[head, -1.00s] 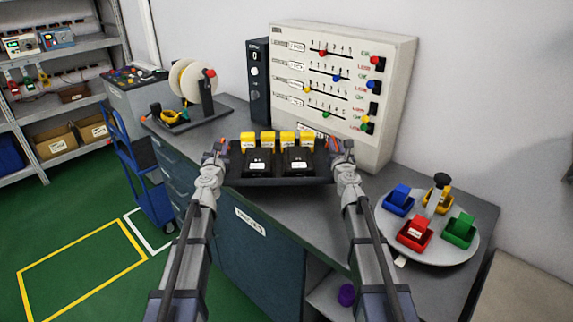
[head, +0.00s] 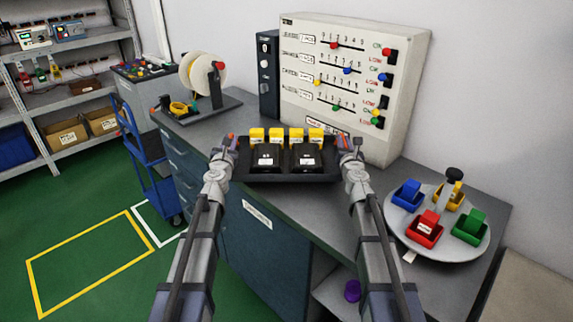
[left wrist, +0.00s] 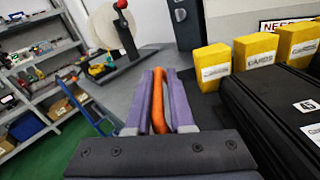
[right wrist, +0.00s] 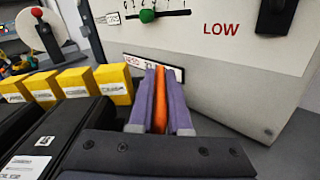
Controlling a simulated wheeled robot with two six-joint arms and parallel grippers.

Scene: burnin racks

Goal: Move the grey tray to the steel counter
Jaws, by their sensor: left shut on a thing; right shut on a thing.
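The dark grey tray (head: 285,179) is at the front edge of the grey-topped counter (head: 345,205). It carries two black cases (head: 266,158) in front and several yellow boxes (head: 257,136) behind them. My left gripper (head: 230,143) is shut on the tray's left orange handle, which shows between its fingers in the left wrist view (left wrist: 158,106). My right gripper (head: 348,144) is shut on the right orange handle, seen in the right wrist view (right wrist: 160,102). The tray looks level. I cannot tell whether its underside touches the countertop.
A white slider panel (head: 355,85) stands behind the tray. A round turntable (head: 438,248) with coloured bins is at the right, and a reel stand (head: 205,80) at the left. A blue trolley (head: 150,165) and shelves (head: 95,90) stand further left. Green floor is clear there.

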